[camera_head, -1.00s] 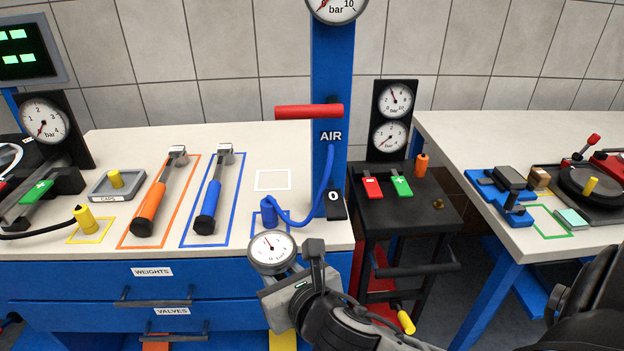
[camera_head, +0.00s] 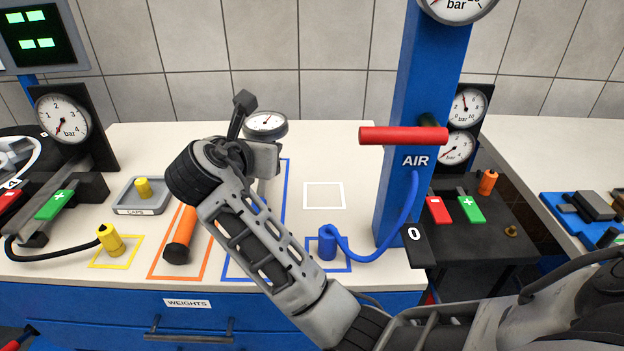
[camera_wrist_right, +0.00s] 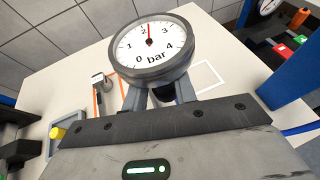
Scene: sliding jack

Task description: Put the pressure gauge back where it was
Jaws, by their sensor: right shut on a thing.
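The pressure gauge (camera_head: 266,124) has a round white dial with a grey rim. My right gripper (camera_head: 262,155) is shut on it below the dial and holds it above the bench, over the area of the blue-outlined spot. In the right wrist view the gauge dial (camera_wrist_right: 152,47) faces the camera, with the gripper's fingers (camera_wrist_right: 163,95) below it. An empty white-outlined square (camera_head: 323,196) lies on the bench to the right of the gauge. Part of this outline (camera_wrist_right: 216,77) also shows in the right wrist view. My left gripper is not in view.
The blue AIR column (camera_head: 415,120) with its red handle (camera_head: 403,135) stands right of the square. A blue hose fitting (camera_head: 327,243) sits in front of it. An orange-handled tool (camera_head: 180,235) and a caps tray (camera_head: 143,197) lie left. My arm hides the blue-outlined tool.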

